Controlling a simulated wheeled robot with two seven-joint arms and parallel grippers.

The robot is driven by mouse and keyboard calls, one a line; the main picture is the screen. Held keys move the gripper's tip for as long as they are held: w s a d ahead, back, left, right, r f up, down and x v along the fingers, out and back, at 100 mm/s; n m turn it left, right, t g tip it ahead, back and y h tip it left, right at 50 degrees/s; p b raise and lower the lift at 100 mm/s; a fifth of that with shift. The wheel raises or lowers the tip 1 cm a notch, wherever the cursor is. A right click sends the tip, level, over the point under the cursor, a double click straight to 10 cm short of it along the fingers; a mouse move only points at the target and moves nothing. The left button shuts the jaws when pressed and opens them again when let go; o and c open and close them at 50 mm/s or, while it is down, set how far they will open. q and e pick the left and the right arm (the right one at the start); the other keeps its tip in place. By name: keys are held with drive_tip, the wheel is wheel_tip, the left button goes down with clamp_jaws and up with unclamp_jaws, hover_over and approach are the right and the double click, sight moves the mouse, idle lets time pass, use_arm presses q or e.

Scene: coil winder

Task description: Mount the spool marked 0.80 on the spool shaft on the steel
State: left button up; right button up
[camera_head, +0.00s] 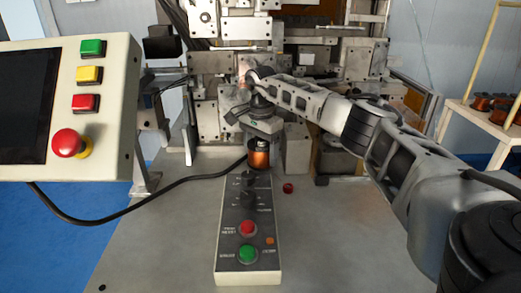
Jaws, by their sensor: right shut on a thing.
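My right arm comes in from the right, and its gripper (260,143) points down at the front of the steel machine. It is shut on a copper-coloured spool (259,160), which hangs just below it, above or close to the steel table behind the control box. I cannot tell whether the spool touches anything beneath it. No marking on it can be read at this size. The spool shaft cannot be made out; the gripper, arm and spool cover part of that area. My left gripper is not in view.
A control box (231,231) with knobs and buttons lies on the steel table (160,245). A small red part (288,188) is right of it. A button panel (118,112) fills the left. More copper spools (484,102) stand on a shelf at right. A black cable crosses the table.

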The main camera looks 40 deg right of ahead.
drive_tip(key=o, duration=1.5)
drive_tip(key=shift+f, duration=0.1)
wheel_tip(320, 180, up, 16)
drive_tip(key=shift+r, duration=0.1)
